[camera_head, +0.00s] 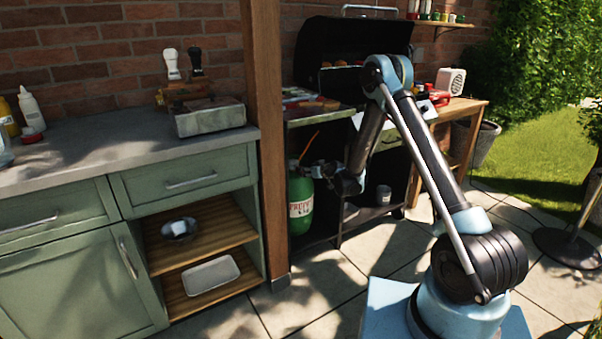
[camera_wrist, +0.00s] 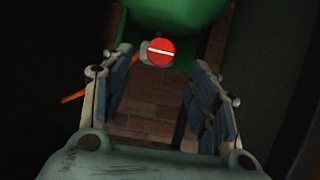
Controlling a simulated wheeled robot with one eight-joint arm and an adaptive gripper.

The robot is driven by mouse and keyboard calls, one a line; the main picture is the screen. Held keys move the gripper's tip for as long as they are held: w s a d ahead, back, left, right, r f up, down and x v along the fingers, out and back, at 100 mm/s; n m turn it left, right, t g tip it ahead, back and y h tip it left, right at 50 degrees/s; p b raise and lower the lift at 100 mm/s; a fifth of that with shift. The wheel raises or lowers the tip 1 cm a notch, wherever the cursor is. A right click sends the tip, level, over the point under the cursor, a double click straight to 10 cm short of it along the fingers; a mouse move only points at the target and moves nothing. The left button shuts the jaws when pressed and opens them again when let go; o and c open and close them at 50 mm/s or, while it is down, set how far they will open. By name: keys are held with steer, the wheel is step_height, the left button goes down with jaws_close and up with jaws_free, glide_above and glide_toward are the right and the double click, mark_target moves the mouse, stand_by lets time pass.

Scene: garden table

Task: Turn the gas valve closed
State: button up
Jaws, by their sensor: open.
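The gas valve (camera_wrist: 160,52) shows in the wrist view as a round red knob with a pale bar running roughly across it. It sits against the green gas bottle (camera_wrist: 175,12). My gripper (camera_wrist: 158,85) is open, with its two blue-padded fingers to the left and right of the view and the valve between and beyond their tips. Nothing is between the pads. In the head view the green bottle (camera_head: 300,208) with a white label stands under the grill. My gripper (camera_head: 312,171) is beside the bottle's top there, and the valve cannot be made out.
A wooden post (camera_head: 268,130) stands just left of the bottle. The black grill (camera_head: 350,50) stands open above, with a side shelf (camera_head: 305,113) over the bottle. An orange hose (camera_head: 308,146) runs near the gripper. The green cabinet (camera_head: 60,285) is at left.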

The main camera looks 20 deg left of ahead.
steer(key=x, duration=0.8)
steer(key=shift+w+a, duration=0.15)
steer(key=shift+w, duration=0.05)
steer(key=c, duration=1.1)
